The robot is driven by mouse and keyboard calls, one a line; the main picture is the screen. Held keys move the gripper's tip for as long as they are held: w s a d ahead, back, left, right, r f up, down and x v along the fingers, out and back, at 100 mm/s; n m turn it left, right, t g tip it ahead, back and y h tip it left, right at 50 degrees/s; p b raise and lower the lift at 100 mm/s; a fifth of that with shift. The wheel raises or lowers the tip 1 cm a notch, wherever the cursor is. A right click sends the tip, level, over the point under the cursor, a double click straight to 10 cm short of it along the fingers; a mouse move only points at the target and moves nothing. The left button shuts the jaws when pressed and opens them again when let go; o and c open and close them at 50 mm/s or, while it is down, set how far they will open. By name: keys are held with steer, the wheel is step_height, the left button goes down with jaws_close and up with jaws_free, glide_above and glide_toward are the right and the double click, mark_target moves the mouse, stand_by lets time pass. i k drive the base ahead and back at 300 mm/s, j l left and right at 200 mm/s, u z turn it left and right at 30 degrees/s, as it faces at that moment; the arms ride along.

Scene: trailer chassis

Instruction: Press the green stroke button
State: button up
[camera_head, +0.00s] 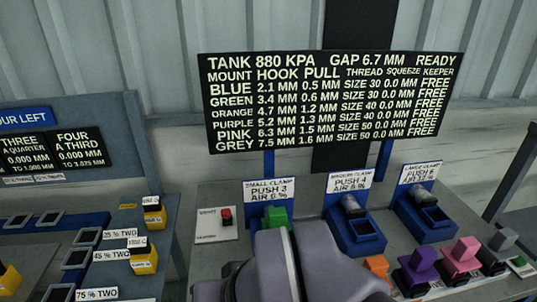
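A small green patch on a pale plate (521,266) shows at the right edge of the bench, cut off by the frame; it may be the green stroke button, but its label is too small to read. A green block (275,217) sits in the blue small clamp holder left of centre. It is partly hidden by my grey arm, which rises from the bottom centre. My gripper's fingers do not show.
A red button (226,215) is on a pale plate at the left. Orange (377,266), purple (419,264), pink (463,255) and grey blocks stand at the right front. Two blue clamp holders (357,236) stand behind. A text board (330,95) is above.

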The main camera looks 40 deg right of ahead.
mark_target(519, 261)
steer(key=z, duration=3.15)
steer(key=i+l, duration=0.2)
steer(key=i, duration=0.2)
steer(key=i+l, duration=0.2)
steer(key=i, duration=0.15)
steer(key=i+l, duration=0.15)
steer(key=i, duration=0.25)
steer(key=l+z, duration=0.05)
